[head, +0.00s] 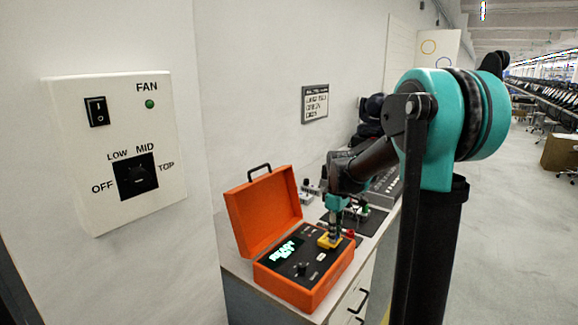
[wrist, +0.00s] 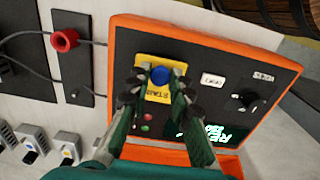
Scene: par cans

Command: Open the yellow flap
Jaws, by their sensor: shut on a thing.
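The yellow flap (wrist: 158,92) is on the black panel of an orange case, and it shows in the head view as a small yellow piece (head: 328,241). A round blue button (wrist: 160,75) and dark lettering show within the yellow piece. My gripper (wrist: 158,88) is over it, with one finger at each side, shut on the flap. In the head view my gripper (head: 334,232) comes down on it from above. The fingers hide its side edges, and I cannot tell whether the flap is raised.
The orange case (head: 262,213) stands lid up on a white counter. A lit green display (head: 286,250) and a black knob (head: 301,268) are on its panel. A fan switch box (head: 115,150) is on the wall.

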